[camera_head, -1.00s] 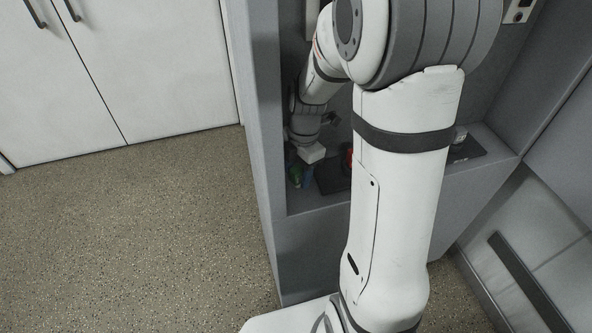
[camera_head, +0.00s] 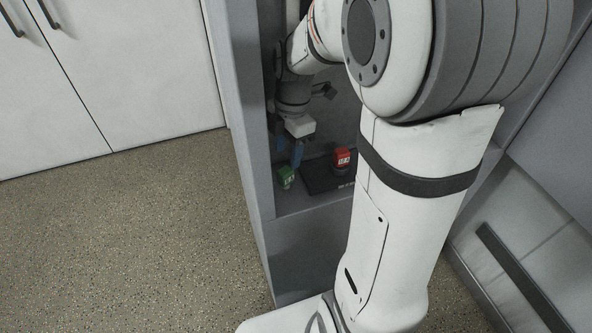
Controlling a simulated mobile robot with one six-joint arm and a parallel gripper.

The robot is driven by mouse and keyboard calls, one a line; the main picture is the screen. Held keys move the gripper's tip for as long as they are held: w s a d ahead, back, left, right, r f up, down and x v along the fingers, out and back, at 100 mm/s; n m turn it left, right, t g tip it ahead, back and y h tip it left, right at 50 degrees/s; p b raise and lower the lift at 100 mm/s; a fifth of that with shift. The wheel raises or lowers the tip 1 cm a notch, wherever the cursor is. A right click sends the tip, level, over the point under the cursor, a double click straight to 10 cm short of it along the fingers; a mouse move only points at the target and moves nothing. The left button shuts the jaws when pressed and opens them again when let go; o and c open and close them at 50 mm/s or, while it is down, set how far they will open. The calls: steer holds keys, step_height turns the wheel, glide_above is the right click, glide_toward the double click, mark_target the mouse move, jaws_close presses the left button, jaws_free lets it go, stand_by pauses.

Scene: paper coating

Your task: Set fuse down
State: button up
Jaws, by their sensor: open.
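A small green block (camera_head: 286,177) with a pale label, seemingly the fuse, rests on the recessed shelf near its left wall. My gripper (camera_head: 289,157) hangs pointing down above it, with blue fingers apart and nothing visible between them. The fingertips appear just above the green block and apart from it. A red block (camera_head: 342,160) with a white label sits to the right on a dark pad (camera_head: 318,179).
The grey shelf alcove has a wall (camera_head: 242,110) close on the left of my gripper. My own arm hides the right part of the shelf. White cabinet doors (camera_head: 120,70) stand at the left, with open speckled floor (camera_head: 130,240) in front.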

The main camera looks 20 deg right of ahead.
steer(key=s+a+r+m+t+h, duration=0.1)
steer(key=s+r+m+t, duration=0.2)
steer(key=s+m, duration=1)
steer(key=r+m, duration=0.1)
steer(key=m, duration=0.7)
steer(key=shift+s, duration=0.2)
steer(key=shift+a+r, duration=0.1)
steer(key=shift+r, duration=0.1)
